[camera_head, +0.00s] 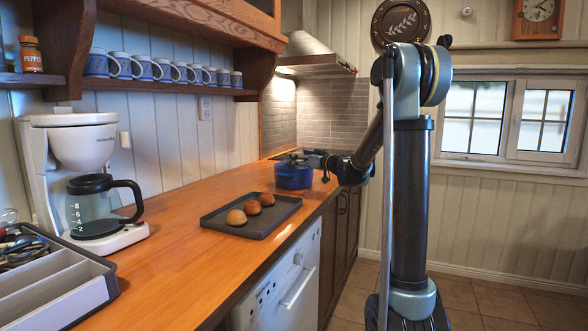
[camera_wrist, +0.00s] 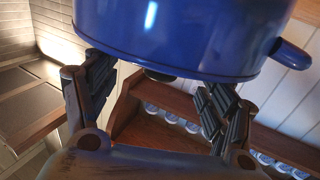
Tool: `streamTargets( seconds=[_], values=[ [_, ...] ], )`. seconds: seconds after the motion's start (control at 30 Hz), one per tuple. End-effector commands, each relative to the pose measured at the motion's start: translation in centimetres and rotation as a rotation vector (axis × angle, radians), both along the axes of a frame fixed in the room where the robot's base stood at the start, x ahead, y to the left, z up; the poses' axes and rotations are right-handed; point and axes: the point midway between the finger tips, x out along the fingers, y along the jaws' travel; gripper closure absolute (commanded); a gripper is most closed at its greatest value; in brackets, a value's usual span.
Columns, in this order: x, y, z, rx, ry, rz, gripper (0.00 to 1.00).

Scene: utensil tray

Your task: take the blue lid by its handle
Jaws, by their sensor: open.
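The blue pot (camera_head: 293,178) stands on the far part of the wooden counter, with its blue lid (camera_head: 291,164) on top. In the wrist view the pot (camera_wrist: 190,35) fills the top of the picture and appears upside down, with a blue side handle (camera_wrist: 290,54) at the right. The lid's dark handle (camera_wrist: 160,75) shows below the rim, between my fingers. My gripper (camera_wrist: 155,88) is open, with one finger on each side of the handle; I cannot tell whether either touches it. In the head view my gripper (camera_head: 312,160) reaches the pot from the right.
A dark tray (camera_head: 262,223) with three buns lies on the counter nearer than the pot. A coffee maker (camera_head: 75,150) and a utensil tray (camera_head: 60,290) stand at the left. A shelf with several mugs (camera_head: 145,68) runs along the wall. Bare counter lies left of the buns.

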Motion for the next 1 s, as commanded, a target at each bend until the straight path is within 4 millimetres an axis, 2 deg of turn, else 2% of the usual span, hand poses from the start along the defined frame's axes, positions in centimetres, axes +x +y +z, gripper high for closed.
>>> streamTargets(
  seconds=[0.2,0.47,0.57,0.8,0.83,1.0],
  values=[
    [1.9,2.3,0.0,0.0,0.0,0.001,0.24],
    [2.3,2.6,-0.1,0.0,0.0,-0.001,0.24],
    [2.3,2.5,-0.1,0.0,0.0,-0.001,0.42],
    [2.3,2.5,-0.1,-0.001,0.0,0.0,0.97],
    [2.3,2.5,-0.2,-0.002,-0.001,0.0,1.0],
    [2.3,2.6,-0.4,-0.004,0.001,0.0,1.0]
  ],
)
